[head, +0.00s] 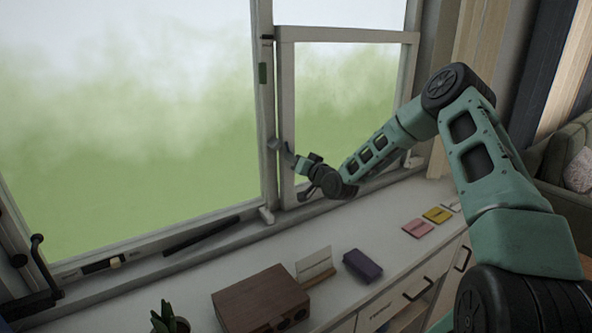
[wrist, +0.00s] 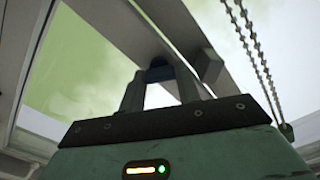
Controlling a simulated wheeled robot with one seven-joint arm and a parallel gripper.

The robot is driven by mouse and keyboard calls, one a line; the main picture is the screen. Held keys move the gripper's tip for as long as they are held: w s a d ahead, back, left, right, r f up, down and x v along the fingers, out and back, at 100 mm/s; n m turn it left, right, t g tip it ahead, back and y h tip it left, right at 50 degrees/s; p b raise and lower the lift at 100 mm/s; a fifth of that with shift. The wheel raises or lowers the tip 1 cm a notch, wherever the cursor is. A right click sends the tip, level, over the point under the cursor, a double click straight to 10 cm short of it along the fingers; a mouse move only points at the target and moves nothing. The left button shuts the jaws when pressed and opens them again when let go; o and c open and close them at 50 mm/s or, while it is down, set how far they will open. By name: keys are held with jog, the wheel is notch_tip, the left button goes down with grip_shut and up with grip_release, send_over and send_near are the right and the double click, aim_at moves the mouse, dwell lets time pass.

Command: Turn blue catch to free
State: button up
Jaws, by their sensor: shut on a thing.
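The blue catch (wrist: 160,73) shows in the wrist view as a small dark blue piece between my two fingers. My gripper (wrist: 160,86) is shut on it, with a grey finger on each side. In the head view my gripper (head: 284,151) is at the upright between the large pane and the smaller hinged-looking sash (head: 286,100). The catch cannot be made out there, and its exact turn angle is not clear in either view. The window frame (wrist: 150,38) runs diagonally behind the catch in the wrist view.
A bead chain (wrist: 255,60) hangs at right in the wrist view. Below, the counter holds a wooden box (head: 260,298), a purple block (head: 362,266), a card stand (head: 314,267) and a plant (head: 168,319). A black crank (head: 38,275) is at left.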

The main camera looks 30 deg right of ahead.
jog(key=m+b, duration=0.7)
jog(key=m, duration=0.5)
jog(key=shift+d+f, duration=0.1)
jog(key=shift+f, duration=0.05)
dwell(0.5)
jog(key=o, duration=1)
jog(key=s+b, duration=0.1)
jog(key=s, duration=0.4)
jog(key=s+b, duration=0.1)
jog(key=s, duration=0.5)
jog(key=s+b, duration=0.1)
jog(key=s, duration=0.5)
jog(key=shift+s+d+b, duration=0.25)
jog(key=shift+d+b, duration=0.05)
jog(key=shift+b, duration=0.05)
